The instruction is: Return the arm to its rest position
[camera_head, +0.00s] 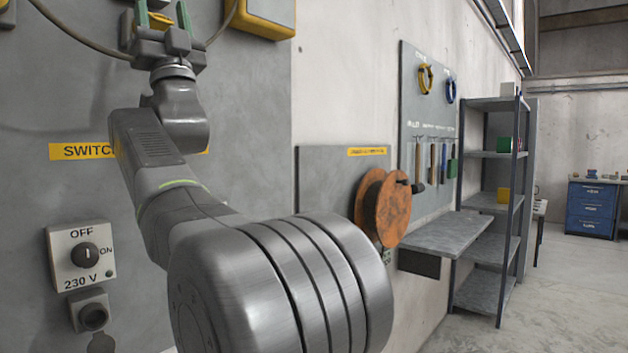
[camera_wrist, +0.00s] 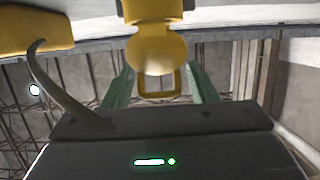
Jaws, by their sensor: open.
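My arm reaches up the grey panel at the left of the head view, with my gripper (camera_head: 163,14) at the top edge. Its two green fingers point up and stand apart. In the wrist view my gripper (camera_wrist: 160,80) shows the green fingers on either side of a yellow part (camera_wrist: 160,52) with a rounded end and a loop. The fingers look apart from the yellow part, with gaps on both sides. The fingertips' surroundings are cut off in the head view.
The grey panel bears a switch box (camera_head: 85,254) marked OFF, ON and 230 V, and a yellow box (camera_head: 262,18) right of my gripper. An orange reel (camera_head: 385,208), a grey bench (camera_head: 446,232) and a shelf (camera_head: 490,205) stand to the right. Open floor lies far right.

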